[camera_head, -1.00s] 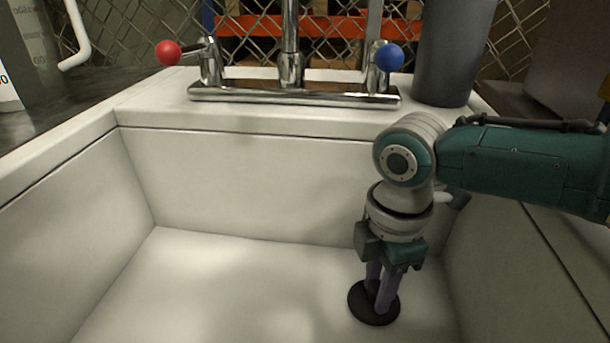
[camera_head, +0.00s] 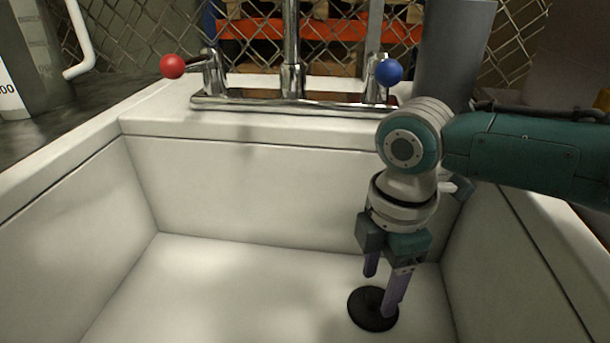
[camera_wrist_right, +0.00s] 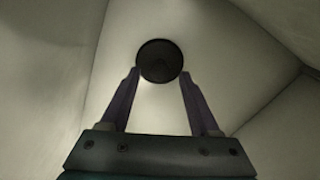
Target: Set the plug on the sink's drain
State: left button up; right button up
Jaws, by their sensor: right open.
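The plug (camera_head: 367,311) is a dark round disc lying on the sink floor at the right of the head view. It also shows in the right wrist view (camera_wrist_right: 160,61), just beyond the fingertips. No drain opening shows apart from it; whatever is under the disc is hidden. The sink (camera_head: 250,190) is a deep white basin. My right gripper (camera_head: 381,290) is open over the plug, its two purple fingers apart, and it also shows open in the right wrist view (camera_wrist_right: 158,78) with nothing between the fingers. My left gripper is not in view.
A chrome tap with a red knob (camera_head: 172,66) and a blue knob (camera_head: 389,72) stands on the sink's back ledge. A grey cylinder (camera_head: 452,55) stands behind at the right. The sink walls rise around my right gripper. The left part of the sink floor is clear.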

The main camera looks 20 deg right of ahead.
aim_at(377, 293)
notch_tip(377, 293, up, 9)
jog(key=p, duration=0.3)
jog(key=shift+r, duration=0.1)
dwell(1.1)
